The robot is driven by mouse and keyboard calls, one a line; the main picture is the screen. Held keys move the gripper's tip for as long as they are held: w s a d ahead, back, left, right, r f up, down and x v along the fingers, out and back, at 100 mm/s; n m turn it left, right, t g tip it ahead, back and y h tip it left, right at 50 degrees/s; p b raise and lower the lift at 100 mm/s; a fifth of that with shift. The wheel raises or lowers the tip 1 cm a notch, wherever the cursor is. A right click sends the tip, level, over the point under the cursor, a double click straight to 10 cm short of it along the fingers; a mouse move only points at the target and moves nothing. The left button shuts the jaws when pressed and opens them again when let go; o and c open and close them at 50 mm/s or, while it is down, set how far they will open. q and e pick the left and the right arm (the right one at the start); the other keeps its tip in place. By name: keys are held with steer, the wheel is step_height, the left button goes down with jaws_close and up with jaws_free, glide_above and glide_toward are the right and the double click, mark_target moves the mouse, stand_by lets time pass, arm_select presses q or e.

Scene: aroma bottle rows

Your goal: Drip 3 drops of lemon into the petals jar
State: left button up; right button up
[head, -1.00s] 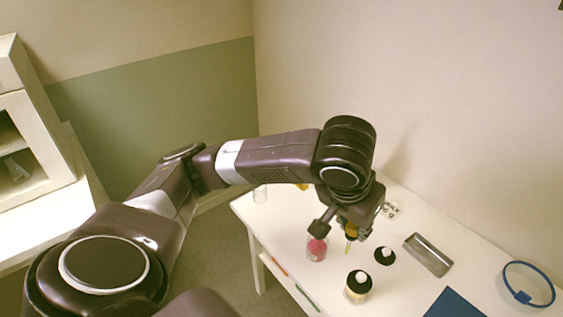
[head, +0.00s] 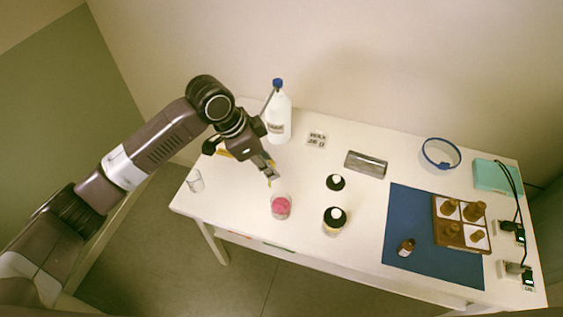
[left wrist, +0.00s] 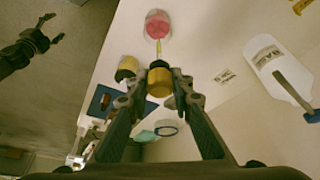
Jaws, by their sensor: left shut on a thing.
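The petals jar (head: 281,207), clear with pink contents, stands near the table's front left; it also shows in the left wrist view (left wrist: 158,24). My left gripper (head: 268,172) is shut on a yellow-topped dropper (left wrist: 159,82) with a dark collar. The dropper points at the jar in the left wrist view, its thin tip overlapping the jar's near rim. I cannot tell the tip's exact height or whether a drop hangs there. My right gripper (left wrist: 51,30) shows in the left wrist view, open and empty over the floor.
A black-topped jar (head: 334,222) and a black round piece (head: 336,182) stand right of the petals jar. A white bottle (head: 279,118) and a clear glass (head: 195,181) are nearby. A metal tray (head: 366,164), blue mat (head: 408,225) and wooden bottle rack (head: 437,238) lie rightward.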

arm_select(q)
steer(key=d+m, duration=0.1)
steer(key=d+f+m, duration=0.1)
steer(key=d+f+m+g, duration=0.1)
steer(key=shift+w+f+p, duration=0.1)
steer(key=shift+w+p, duration=0.2)
steer(key=shift+p, duration=0.1)
arm_select(e)
steer(key=shift+a+r, duration=0.75)
steer(key=shift+a, duration=0.15)
steer(key=shift+w+r, duration=0.1)
arm_select(q)
steer(key=shift+f+b, duration=0.5)
steer(key=shift+f, duration=1.4)
arm_select(e)
steer(key=shift+d+f, duration=0.55)
steer(key=shift+f, duration=0.1)
arm_select(q)
steer(key=shift+o, duration=0.5)
arm_select(e)
steer(key=shift+a, duration=0.15)
arm_select(q)
jaws_close()
arm_select(e)
steer(key=shift+a, duration=0.15)
